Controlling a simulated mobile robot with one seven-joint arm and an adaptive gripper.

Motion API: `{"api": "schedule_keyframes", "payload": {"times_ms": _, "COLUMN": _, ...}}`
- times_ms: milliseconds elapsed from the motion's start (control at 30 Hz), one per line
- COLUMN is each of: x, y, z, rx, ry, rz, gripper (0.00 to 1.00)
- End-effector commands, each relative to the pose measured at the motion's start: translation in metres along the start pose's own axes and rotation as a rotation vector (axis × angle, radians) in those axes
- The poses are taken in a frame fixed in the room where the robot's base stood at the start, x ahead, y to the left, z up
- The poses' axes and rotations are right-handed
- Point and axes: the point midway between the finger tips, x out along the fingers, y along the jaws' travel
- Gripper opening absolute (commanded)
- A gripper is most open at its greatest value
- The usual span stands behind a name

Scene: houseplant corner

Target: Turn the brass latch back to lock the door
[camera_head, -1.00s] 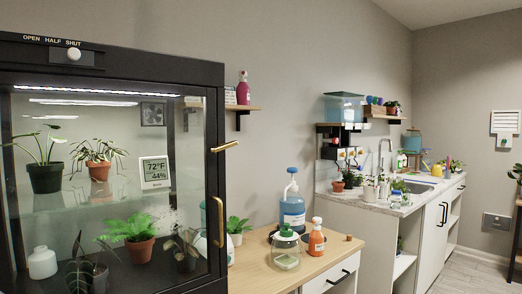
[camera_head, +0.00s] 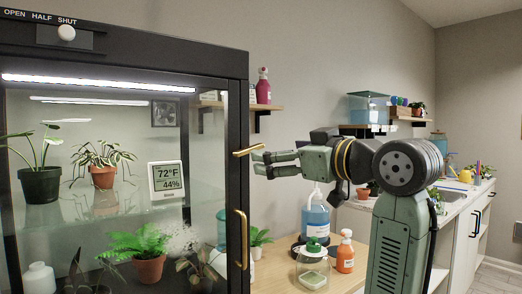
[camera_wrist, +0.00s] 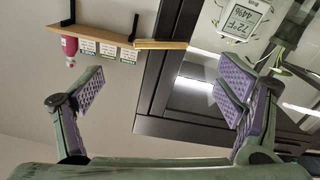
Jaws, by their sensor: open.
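The brass latch (camera_head: 249,150) is a short bar on the black right-hand frame of the glass cabinet door (camera_head: 95,215). It lies nearly level, with its right end sticking out past the frame's edge. The door looks closed against its frame. My gripper (camera_head: 262,163) is open and empty at the latch's right end, coming from the right. In the wrist view, which is upside down, the latch (camera_wrist: 160,44) shows beyond and between the spread purple-padded fingers (camera_wrist: 163,86). I cannot tell whether a finger touches it.
A vertical brass door handle (camera_head: 242,240) is below the latch. A wooden wall shelf (camera_head: 262,107) with a pink bottle (camera_head: 263,86) is behind.

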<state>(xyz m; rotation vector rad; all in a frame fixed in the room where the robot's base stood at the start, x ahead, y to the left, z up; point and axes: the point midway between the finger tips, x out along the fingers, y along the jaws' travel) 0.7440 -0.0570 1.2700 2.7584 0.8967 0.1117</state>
Motion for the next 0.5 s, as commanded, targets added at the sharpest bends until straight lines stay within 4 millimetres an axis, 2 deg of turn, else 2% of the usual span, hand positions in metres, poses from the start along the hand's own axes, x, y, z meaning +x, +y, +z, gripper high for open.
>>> {"api": "schedule_keyframes", "payload": {"times_ms": 300, "x": 0.061, "y": 0.000, "z": -0.002, "rx": 0.004, "ry": -0.001, "rz": -0.002, "gripper": 0.87}}
{"api": "schedule_keyframes", "payload": {"times_ms": 500, "x": 0.088, "y": 0.000, "z": -0.002, "rx": 0.003, "ry": 0.001, "rz": -0.001, "gripper": 0.87}}
